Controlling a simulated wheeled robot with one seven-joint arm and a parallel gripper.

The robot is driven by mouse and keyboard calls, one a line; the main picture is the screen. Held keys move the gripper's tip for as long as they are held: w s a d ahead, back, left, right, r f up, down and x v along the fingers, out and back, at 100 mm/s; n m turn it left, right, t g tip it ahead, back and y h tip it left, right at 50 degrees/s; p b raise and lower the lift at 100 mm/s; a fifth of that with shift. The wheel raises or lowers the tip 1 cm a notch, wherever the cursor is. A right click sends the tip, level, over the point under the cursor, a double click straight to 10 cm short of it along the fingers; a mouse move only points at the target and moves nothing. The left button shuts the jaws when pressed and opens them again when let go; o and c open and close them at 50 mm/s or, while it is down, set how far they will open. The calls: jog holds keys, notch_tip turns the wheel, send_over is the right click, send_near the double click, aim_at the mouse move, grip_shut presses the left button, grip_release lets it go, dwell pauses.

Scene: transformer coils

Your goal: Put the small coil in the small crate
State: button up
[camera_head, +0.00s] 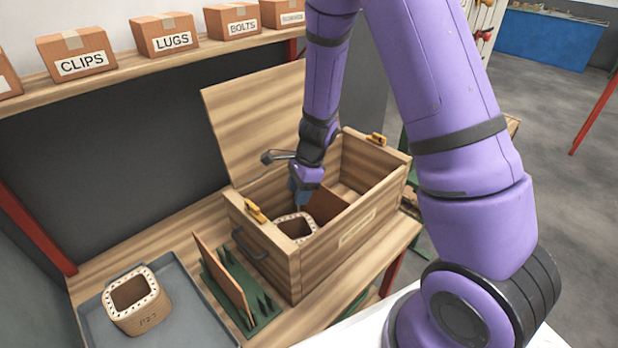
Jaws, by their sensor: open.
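A wooden crate (330,241) stands on the bench with its lid raised at the back. One coil (294,225), with a pale dotted rim, is inside its left compartment, beside a brown divider board (326,204). The right compartment looks empty. My gripper (300,203) reaches down into the crate, at the back right edge of that coil. Its jaws are open, but the fingertips are small and partly hidden; I cannot tell whether they touch the coil. Another tan coil (146,311), with a dotted rim and a printed mark, stands upright in a grey tray (186,317). No second crate is visible.
A green slotted rack (262,312) holding an upright brown board (224,277) stands between tray and crate. A shelf above carries labelled cardboard boxes (78,55). The raised lid (256,120) and yellow latches (255,212) border the crate opening. My arm covers much of the right side.

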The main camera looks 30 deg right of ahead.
jog(key=s+r+n+t, duration=0.1)
jog(key=s+r+n, duration=0.3)
jog(key=r, duration=0.7)
jog(key=s+r+n+t, duration=0.1)
jog(key=s+r+n, duration=0.3)
jog(key=r, duration=0.7)
jog(key=s+d+r+n+t+h, duration=0.1)
jog(key=s+d+r+n, duration=0.1)
jog(key=s+r+n, duration=0.3)
jog(key=s+d+r+n+t+h, duration=0.2)
jog(key=s+r+n, duration=0.4)
jog(key=s, duration=0.5)
jog(key=shift+s+d+r, duration=0.3)
jog(key=shift+d+r, duration=0.4)
jog(key=shift+r, duration=0.1)
